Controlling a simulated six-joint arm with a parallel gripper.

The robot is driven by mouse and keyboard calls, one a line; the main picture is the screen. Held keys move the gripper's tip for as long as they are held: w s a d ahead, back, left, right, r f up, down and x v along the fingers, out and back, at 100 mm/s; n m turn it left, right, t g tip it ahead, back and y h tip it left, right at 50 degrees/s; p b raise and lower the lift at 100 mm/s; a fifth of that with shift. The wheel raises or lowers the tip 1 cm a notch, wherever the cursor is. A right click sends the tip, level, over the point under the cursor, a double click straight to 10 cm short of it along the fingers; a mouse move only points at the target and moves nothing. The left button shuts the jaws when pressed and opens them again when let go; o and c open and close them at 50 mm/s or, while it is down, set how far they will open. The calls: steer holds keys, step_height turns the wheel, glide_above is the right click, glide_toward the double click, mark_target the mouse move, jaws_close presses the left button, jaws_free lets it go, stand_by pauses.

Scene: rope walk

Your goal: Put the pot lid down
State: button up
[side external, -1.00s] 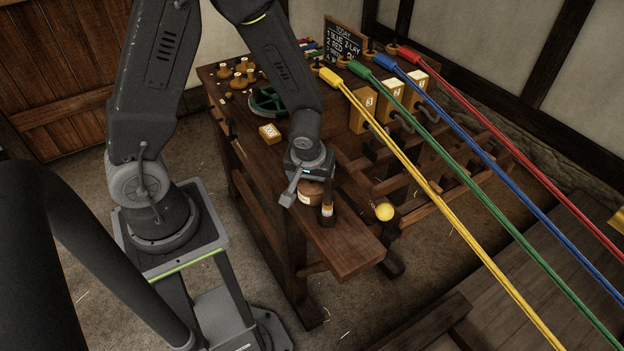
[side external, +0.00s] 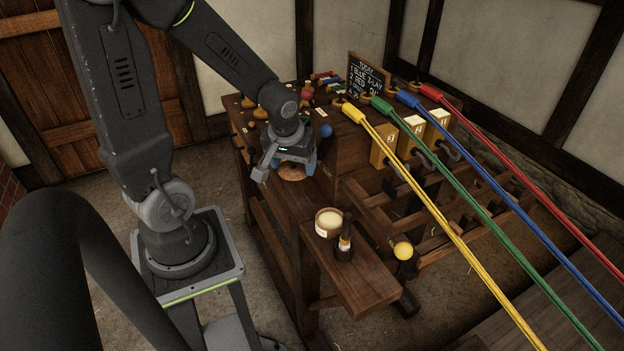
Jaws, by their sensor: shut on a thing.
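The pot (side external: 328,225) stands uncovered on the narrow front part of the wooden bench, with pale contents showing at its top. My gripper (side external: 291,166) is behind and to the left of the pot, pointing down over the bench. It is shut on the brown pot lid (side external: 291,177), which shows only partly below the jaws. The lid is low over the bench top; I cannot tell whether it touches the wood.
A small dark bottle (side external: 344,241) stands next to the pot. Yellow (side external: 440,207), green, blue and red ropes stretch across the right side. The bench's front end (side external: 365,283) is bare.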

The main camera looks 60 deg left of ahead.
steer(key=shift+s+a+r, duration=0.35)
steer(key=shift+a+r, duration=0.15)
steer(key=shift+a, duration=0.15)
steer(key=shift+w+d+r, duration=0.15)
steer(key=shift+w+r, duration=0.05)
steer(key=shift+r, duration=0.05)
steer(key=w+d+r+m, duration=0.3)
steer(key=w+d, duration=0.1)
steer(key=d, duration=0.2)
step_height(320, 180, up, 9)
steer(key=m+t+h, duration=0.1)
steer(key=m+h, duration=0.1)
steer(key=m, duration=0.4)
glide_above(367, 281)
steer(key=f, duration=2.7)
steer(key=shift+s+f, duration=0.15)
steer(key=shift+s, duration=0.2)
steer(key=shift+f, duration=0.1)
steer(key=o, duration=0.5)
steer(key=shift+c, duration=0.2)
steer(key=shift+o, duration=0.8)
